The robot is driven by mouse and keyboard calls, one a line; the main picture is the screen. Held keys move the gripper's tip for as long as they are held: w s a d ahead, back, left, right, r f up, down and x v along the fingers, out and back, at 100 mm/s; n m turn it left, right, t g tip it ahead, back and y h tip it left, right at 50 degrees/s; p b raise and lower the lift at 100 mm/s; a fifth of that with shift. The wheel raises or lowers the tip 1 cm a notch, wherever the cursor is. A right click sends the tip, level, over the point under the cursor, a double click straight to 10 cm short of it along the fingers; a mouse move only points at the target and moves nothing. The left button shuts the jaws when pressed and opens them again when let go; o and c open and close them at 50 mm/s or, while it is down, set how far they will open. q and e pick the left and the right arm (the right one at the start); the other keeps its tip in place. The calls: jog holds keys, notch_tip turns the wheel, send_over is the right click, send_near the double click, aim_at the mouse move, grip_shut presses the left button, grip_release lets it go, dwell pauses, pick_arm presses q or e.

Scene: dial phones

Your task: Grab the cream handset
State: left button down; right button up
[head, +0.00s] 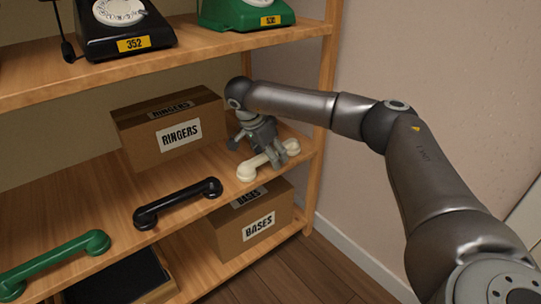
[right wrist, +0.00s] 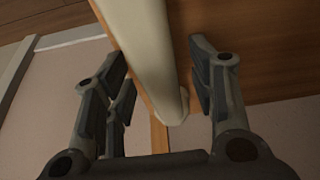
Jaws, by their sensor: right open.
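The cream handset (head: 250,170) lies on the middle wooden shelf near its right end. My right gripper (head: 265,150) is over it, with the fingers pointing down and hiding part of its middle. In the right wrist view the cream handset (right wrist: 150,50) runs between the open fingers of my right gripper (right wrist: 160,85). There are gaps on both sides, and I cannot tell how deep it sits between them. My left gripper is not in view.
A black handset (head: 177,203) and a green handset (head: 55,263) lie farther left. A RINGERS box (head: 150,145) stands behind on the same shelf, and a BASES box (head: 240,238) below. The upper shelf (head: 220,52) holds phones. The right post (head: 325,110) is close.

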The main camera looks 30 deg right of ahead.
jog(key=shift+f, duration=0.1)
jog(key=shift+c, duration=0.3)
grip_shut()
jog(key=shift+b, duration=0.4)
